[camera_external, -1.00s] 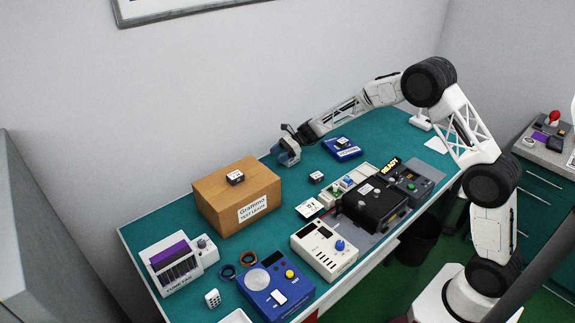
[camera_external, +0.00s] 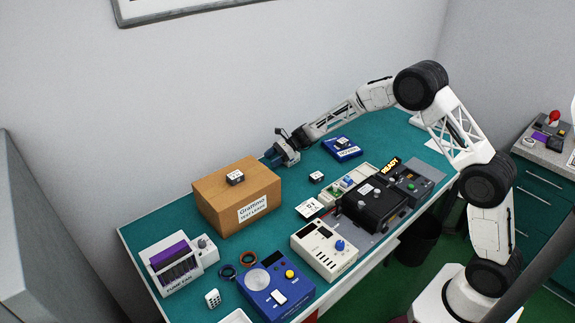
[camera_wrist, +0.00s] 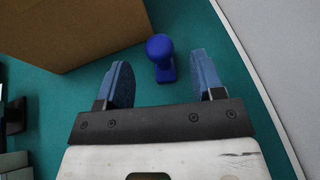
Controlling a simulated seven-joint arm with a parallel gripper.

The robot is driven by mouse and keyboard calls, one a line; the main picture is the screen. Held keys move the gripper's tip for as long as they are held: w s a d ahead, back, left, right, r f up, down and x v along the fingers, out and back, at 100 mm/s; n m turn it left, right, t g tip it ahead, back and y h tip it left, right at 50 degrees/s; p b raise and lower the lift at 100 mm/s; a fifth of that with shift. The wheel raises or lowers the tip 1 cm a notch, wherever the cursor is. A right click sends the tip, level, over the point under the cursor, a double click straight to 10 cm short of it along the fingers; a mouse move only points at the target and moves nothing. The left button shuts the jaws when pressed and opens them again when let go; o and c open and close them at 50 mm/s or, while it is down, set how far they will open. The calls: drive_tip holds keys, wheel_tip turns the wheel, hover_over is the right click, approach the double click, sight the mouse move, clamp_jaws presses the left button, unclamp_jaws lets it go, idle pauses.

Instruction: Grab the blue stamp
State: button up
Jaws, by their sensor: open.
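The blue stamp (camera_wrist: 161,57) stands on the green table in the wrist view, with a round knob on top and a small base below it. It lies between and slightly beyond the two blue fingertips of my gripper (camera_wrist: 163,75). My gripper is open, and neither finger touches the stamp. In the external view my gripper (camera_external: 275,157) is low over the back of the table, just right of the cardboard box. I cannot make out the stamp in that view.
The cardboard box (camera_external: 218,207) stands close to the left of my gripper and also shows in the wrist view (camera_wrist: 70,28). The table's pale back edge (camera_wrist: 255,70) is on the right there. A blue boxed item (camera_external: 342,148) lies to the right. Several devices fill the front.

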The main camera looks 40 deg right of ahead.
sight(265, 164)
drive_tip(key=shift+x, duration=2.6)
drive_tip(key=c, duration=1)
